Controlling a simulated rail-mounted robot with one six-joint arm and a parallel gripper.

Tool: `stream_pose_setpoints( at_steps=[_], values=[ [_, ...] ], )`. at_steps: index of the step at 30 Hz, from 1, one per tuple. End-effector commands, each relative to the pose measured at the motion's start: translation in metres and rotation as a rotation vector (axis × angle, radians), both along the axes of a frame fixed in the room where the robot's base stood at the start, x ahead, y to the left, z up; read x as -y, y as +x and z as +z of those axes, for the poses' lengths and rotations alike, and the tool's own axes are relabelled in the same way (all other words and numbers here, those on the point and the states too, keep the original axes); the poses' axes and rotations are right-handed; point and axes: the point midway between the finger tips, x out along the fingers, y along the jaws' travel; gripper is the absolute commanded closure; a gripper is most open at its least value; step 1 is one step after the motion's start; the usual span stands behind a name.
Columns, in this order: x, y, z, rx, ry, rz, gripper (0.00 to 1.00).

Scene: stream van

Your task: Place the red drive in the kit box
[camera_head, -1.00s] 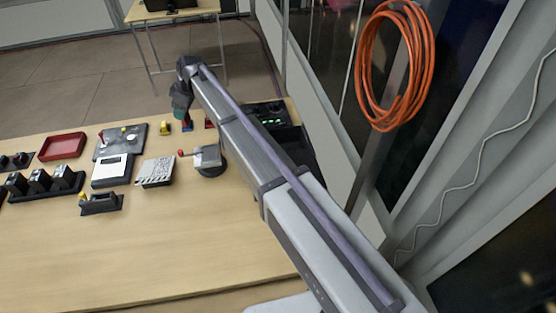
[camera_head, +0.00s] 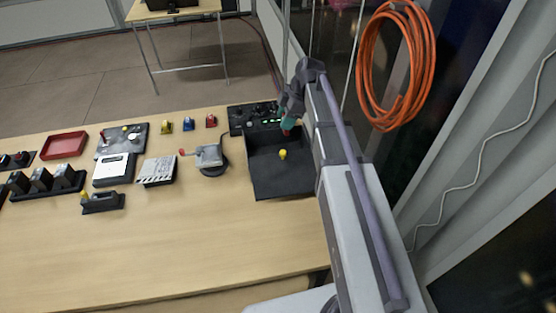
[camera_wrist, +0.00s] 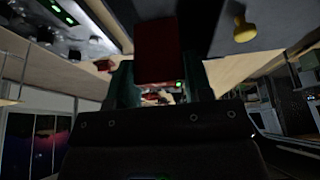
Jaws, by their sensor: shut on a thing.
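My gripper (camera_head: 288,122) is at the right, above the back part of a black open box (camera_head: 285,182), which looks like the kit box. It is shut on a dark red block (camera_wrist: 157,55), seen between the teal fingers in the wrist view and taken to be the red drive. A bit of red shows below the fingertips in the head view (camera_head: 287,132). A yellow knob-like piece (camera_head: 283,154) stands in the box; it also shows in the wrist view (camera_wrist: 243,28). The drive appears held above the box floor; its exact height is unclear.
A black panel with green lights (camera_head: 253,118) adjoins the box's back. Small yellow (camera_head: 166,127), blue (camera_head: 189,124) and red (camera_head: 211,121) pieces stand left of it. A grey device with a red knob (camera_head: 208,156) is left of the box. The table front is clear.

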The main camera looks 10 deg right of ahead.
Motion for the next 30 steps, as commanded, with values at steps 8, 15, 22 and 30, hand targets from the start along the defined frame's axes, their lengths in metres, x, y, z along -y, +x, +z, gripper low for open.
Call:
stream_pose_setpoints(
  at_steps=[8, 15, 22, 30],
  values=[
    [0.0, 0.0, -0.03, 0.007, -0.001, 0.021, 0.78],
    [0.0, 0.001, -0.068, 0.007, -0.001, 0.02, 0.78],
    [0.0, 0.001, -0.096, 0.007, -0.001, 0.019, 0.78],
    [0.0, 0.001, -0.1, 0.008, -0.001, 0.018, 0.78]
  ],
)
